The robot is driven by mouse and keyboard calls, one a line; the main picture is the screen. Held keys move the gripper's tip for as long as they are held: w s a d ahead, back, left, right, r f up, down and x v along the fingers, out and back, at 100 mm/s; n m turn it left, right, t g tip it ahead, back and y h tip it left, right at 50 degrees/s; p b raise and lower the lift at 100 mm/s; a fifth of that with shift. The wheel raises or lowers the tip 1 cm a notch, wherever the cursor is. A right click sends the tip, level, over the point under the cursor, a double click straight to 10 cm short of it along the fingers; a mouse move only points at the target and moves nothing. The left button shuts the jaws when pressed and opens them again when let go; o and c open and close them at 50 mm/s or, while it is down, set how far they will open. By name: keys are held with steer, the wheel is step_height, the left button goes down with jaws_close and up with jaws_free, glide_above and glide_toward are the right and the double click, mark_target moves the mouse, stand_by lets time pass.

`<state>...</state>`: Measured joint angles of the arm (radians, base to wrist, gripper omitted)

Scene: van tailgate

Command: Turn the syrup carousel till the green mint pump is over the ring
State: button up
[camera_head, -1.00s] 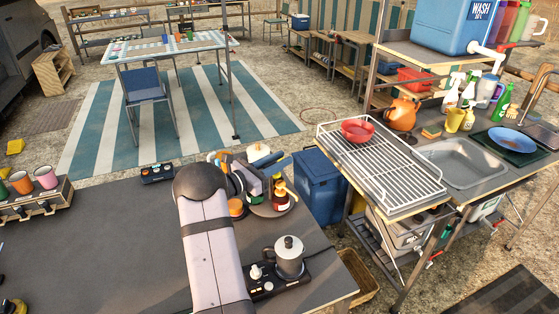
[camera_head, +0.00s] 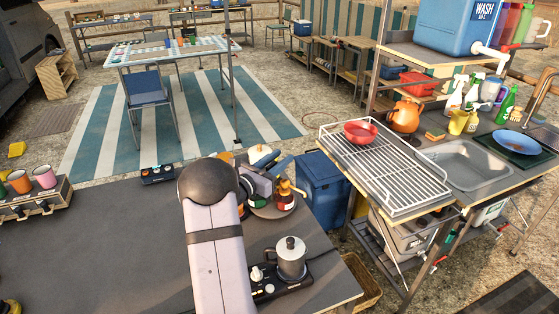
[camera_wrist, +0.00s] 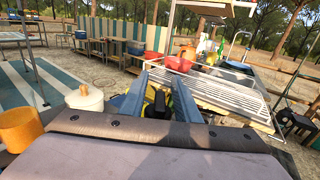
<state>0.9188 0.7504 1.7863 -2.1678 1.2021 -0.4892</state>
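The carousel (camera_head: 271,212) is a round tray near the far right corner of the dark table, partly hidden by my arm. A brown bottle with a red label and orange pump (camera_head: 285,196) stands on its right side. I cannot make out a green mint pump or the ring; my arm covers part of this area. My gripper (camera_head: 284,164) has blue fingers and is just above and behind the carousel. In the wrist view its two fingers (camera_wrist: 163,76) are apart, with a gap between them. I cannot tell whether they touch anything.
A moka pot (camera_head: 291,257) stands on a black stove in front of the carousel. A white lidded jar (camera_wrist: 85,97) and an orange cylinder (camera_wrist: 20,128) are left of the fingers. Coloured cups (camera_head: 43,177) stand far left. The table's middle left is clear.

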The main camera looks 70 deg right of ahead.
mark_target(267, 168)
steer(key=shift+a, duration=0.15)
steer(key=shift+b+v, duration=0.95)
steer(key=shift+v, duration=2.6)
